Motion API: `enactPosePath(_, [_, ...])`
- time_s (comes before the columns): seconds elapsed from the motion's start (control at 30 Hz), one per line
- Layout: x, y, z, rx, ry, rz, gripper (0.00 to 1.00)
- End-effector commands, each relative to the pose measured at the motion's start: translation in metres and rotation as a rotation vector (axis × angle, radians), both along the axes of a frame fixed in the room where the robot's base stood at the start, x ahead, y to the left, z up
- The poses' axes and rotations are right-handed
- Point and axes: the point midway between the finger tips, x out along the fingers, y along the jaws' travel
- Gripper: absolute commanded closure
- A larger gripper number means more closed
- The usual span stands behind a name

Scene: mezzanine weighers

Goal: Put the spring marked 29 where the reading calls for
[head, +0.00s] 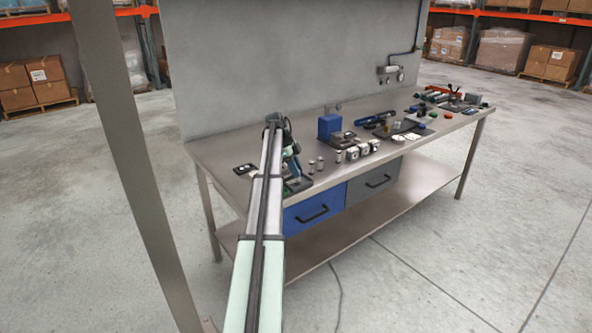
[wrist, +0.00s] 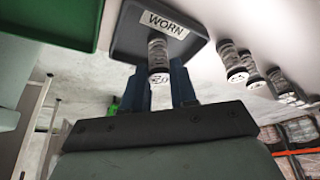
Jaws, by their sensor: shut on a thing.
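My gripper (wrist: 160,82) is shut on a ribbed metal spring (wrist: 157,55), with one blue finger on each side. A mark shows on the spring's near end, but I cannot read it surely. The held spring is over a dark grey tray (wrist: 125,42) with a white label reading WORN. I cannot tell whether it touches the tray floor. A green tray (wrist: 50,22) lies to the left. Several other springs (wrist: 232,62) stand on the bench to the right. In the head view my gripper (head: 294,172) is at the dark tray (head: 304,182) near the bench's front left.
Loose springs (head: 320,163) stand just right of the tray. A small black-and-white plate (head: 244,168) lies left of my arm. A blue box (head: 328,126), white boxy units (head: 353,153) and other trays and tools crowd the bench rightward. Bare bench top (head: 222,148) shows at far left.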

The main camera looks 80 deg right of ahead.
Motion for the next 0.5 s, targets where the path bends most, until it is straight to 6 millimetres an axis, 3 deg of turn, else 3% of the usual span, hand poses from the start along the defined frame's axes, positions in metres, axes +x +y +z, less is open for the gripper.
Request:
enactPosePath(0.2, [0.0000,0.0000,-0.0029,0.000,0.000,0.000,1.00])
enactPosePath(0.23, [0.0000,-0.0001,-0.0028,0.000,0.000,0.000,0.71])
enactPosePath(0.5, [0.0000,-0.0001,-0.0026,0.000,0.000,0.000,0.48])
